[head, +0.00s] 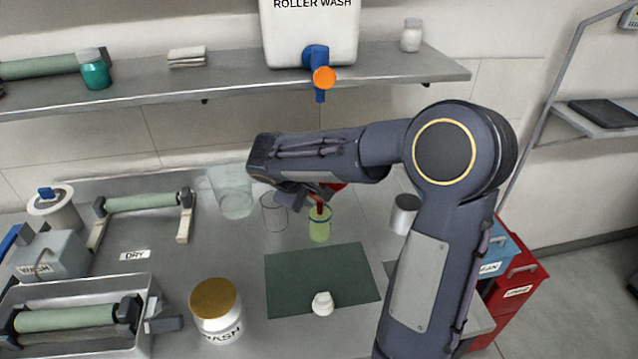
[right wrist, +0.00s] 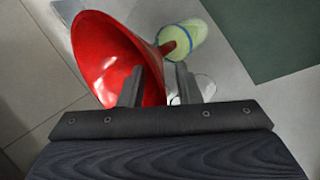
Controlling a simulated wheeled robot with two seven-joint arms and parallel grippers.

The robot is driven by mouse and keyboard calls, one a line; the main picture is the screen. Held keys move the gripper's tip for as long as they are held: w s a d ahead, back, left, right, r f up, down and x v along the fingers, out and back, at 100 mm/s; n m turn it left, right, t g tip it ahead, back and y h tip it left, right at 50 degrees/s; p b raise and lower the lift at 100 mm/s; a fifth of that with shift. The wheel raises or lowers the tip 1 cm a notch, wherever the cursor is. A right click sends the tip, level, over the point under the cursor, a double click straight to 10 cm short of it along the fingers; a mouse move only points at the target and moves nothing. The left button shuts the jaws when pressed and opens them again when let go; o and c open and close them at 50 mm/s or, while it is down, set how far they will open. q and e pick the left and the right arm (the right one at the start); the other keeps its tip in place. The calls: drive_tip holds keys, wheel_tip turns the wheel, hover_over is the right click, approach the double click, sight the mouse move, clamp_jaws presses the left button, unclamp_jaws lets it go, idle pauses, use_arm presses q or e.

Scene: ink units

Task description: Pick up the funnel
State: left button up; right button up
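The red funnel (right wrist: 108,52) fills the upper left of the right wrist view, its wide mouth tilted toward the camera. Its narrow spout points at a glass of yellow-green liquid (right wrist: 187,40) with a blue band. In the head view the funnel's red spout (head: 319,207) shows at that green glass (head: 320,230), and my arm hides most of the cone. My right gripper (right wrist: 160,84) is at the funnel, with its two fingers apart. One finger overlaps the cone and the other is beside its edge. Contact cannot be told. My left gripper is out of view.
Clear beakers (head: 236,204) stand left of the green glass. A dark green mat (head: 345,275) with a small white piece (head: 322,303) lies in front.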

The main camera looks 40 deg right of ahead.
drive_tip(key=shift+d+f, duration=0.3)
drive_tip(key=shift+f, duration=0.1)
clamp_jaws()
